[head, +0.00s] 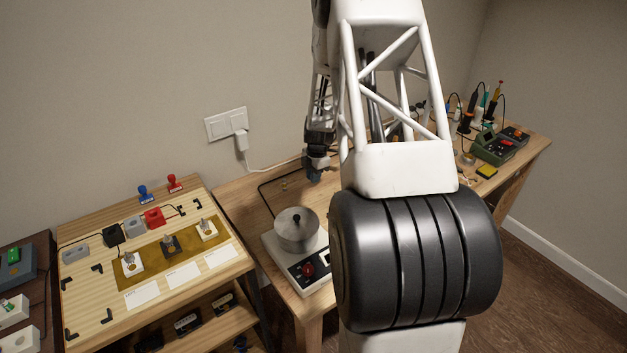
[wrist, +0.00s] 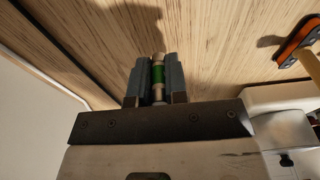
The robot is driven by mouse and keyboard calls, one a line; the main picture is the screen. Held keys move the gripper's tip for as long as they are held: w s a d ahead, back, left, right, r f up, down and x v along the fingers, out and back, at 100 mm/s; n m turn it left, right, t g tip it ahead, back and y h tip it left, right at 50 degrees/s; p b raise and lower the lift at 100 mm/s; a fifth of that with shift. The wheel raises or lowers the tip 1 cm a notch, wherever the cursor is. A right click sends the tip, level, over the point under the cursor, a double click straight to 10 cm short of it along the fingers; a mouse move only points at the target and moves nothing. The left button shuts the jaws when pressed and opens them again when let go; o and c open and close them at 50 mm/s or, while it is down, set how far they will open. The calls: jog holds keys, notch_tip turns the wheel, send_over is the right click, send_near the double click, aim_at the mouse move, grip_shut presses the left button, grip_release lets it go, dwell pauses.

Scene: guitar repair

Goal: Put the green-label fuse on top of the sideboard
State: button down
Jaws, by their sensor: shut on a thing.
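My gripper (head: 316,172) hangs over the back of the wooden workbench in the head view, partly hidden by my own arm. In the wrist view my gripper (wrist: 155,78) is shut on the green-label fuse (wrist: 158,74). The fuse has a green band and metal ends and lies lengthwise between the two grey fingers. Pale wood shows beyond the fingertips. I cannot make out the fuse in the head view. I cannot tell for sure which piece of furniture is the sideboard; a dark brown top (head: 42,243) shows at the far left.
A scale-like device with a metal pot (head: 297,229) stands on the workbench (head: 247,197). Left of it is a light wooden unit (head: 197,187) with switches, stamps and white cards. Tools and a green meter (head: 494,146) crowd the bench's right end. An orange-black object (wrist: 297,38) shows in the wrist view.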

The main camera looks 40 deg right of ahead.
notch_tip(320, 180, up, 8)
jog(key=shift+f, duration=0.1)
dwell(1.1)
jog(key=s+d+r+m+t+h, duration=0.1)
jog(key=s+d+r+m+h, duration=0.1)
jog(key=d+r+m, duration=1.7)
jog(key=shift+s+d+r+m, duration=0.45)
jog(key=shift+d+m, duration=0.35)
jog(key=shift+m, duration=2.7)
jog(key=shift+a, duration=0.1)
